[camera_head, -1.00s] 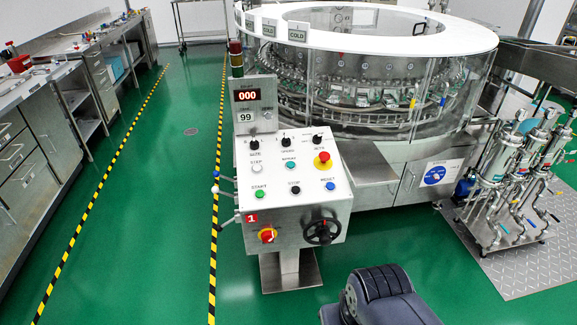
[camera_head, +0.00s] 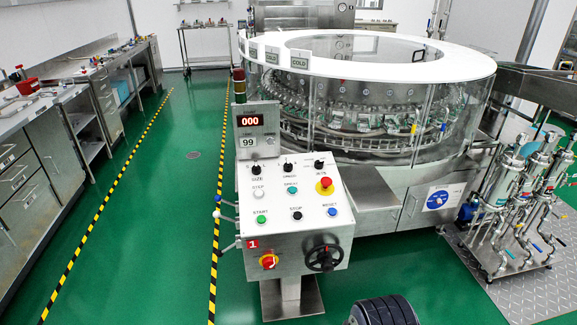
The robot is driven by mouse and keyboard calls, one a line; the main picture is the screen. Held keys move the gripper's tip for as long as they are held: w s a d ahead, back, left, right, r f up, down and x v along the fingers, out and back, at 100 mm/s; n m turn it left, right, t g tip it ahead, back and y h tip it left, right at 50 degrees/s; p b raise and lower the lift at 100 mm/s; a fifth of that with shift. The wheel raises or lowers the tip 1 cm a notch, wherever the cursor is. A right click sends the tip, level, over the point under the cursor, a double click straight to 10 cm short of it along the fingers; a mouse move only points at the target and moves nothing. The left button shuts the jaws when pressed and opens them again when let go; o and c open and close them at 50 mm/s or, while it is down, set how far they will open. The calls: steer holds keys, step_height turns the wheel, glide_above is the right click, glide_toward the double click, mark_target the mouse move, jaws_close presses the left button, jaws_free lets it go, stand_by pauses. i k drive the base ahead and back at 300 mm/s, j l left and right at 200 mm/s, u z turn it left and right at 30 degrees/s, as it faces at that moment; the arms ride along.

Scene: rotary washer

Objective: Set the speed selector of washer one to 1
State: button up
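The washer's control panel (camera_head: 296,190) has a sloped white top with a row of three black selector knobs along its back edge. The middle knob (camera_head: 289,168) is the speed selector, as its small label seems to read SPEED. Its handle seems to stand roughly upright, but the marks around it are too small to read. The left knob (camera_head: 257,169) and right knob (camera_head: 319,165) flank it. A red sign (camera_head: 253,244) with a white 1 is on the panel's front left.
The display (camera_head: 250,121) reads 000 above 99. A red emergency button (camera_head: 326,183), a black handwheel (camera_head: 324,257) and side levers (camera_head: 226,205) stick out. The round washer (camera_head: 375,120) stands behind. The green floor (camera_head: 160,250) is clear at left; filter units (camera_head: 510,200) stand right.

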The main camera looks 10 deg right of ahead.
mark_target(287, 167)
steer(key=i+z, duration=0.3)
steer(key=i, duration=0.25)
steer(key=i+j+z, duration=0.25)
steer(key=i, duration=0.25)
steer(key=i+j+z, duration=0.3)
steer(key=i, duration=0.2)
